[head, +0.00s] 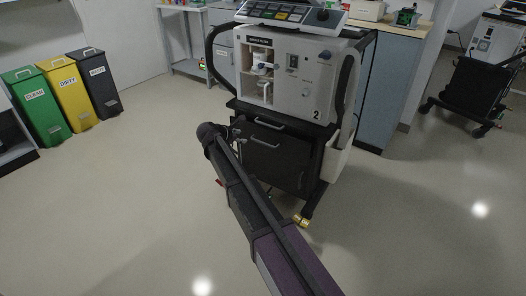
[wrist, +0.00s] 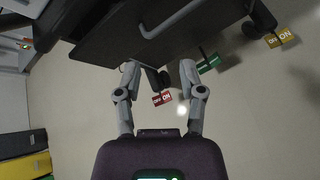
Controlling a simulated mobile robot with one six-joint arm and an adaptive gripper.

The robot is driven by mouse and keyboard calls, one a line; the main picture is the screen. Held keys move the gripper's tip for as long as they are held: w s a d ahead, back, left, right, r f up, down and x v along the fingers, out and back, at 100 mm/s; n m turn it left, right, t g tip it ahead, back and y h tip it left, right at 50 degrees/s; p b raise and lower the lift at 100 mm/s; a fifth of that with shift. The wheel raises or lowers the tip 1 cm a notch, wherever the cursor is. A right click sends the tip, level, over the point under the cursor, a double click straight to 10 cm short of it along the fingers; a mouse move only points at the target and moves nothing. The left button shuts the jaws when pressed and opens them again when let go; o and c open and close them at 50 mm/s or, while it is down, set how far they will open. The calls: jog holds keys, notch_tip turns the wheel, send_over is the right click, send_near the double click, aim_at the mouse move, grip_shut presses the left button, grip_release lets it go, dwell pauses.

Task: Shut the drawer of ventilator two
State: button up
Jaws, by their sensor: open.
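Ventilator two (head: 305,80), a pale grey unit marked "2", stands on a black cart in the middle of the head view. Below it the cart's dark drawer front (head: 275,160) has a grey bar handle (head: 264,143); another handle shows just above. I cannot tell how far the drawer stands out. In the wrist view a dark front (wrist: 150,40) with a bar handle (wrist: 172,19) spans the top. My gripper (wrist: 159,68) is open and empty, its fingertips near the lower edge of that front; contact is unclear. In the head view my arm mostly hides it.
Caster brake tabs in red (wrist: 162,98), green (wrist: 208,64) and yellow (wrist: 278,38) sit low around the cart. Green, yellow and black bins (head: 92,85) stand at the left. A counter (head: 385,80) is behind the cart. The floor in front is clear.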

aim_at(263, 143)
jog(key=s+f+m+t+h+b, duration=0.3)
jog(key=f+m+b, duration=0.3)
jog(key=m+b, duration=0.5)
jog(key=shift+d+f+m+b, duration=0.15)
jog(key=shift+m+b, duration=0.25)
jog(key=shift+m, duration=0.2)
jog(key=shift+b+x, duration=1.3)
jog(key=shift+x, duration=5.5)
jog(key=shift+d, duration=0.15)
grip_shut()
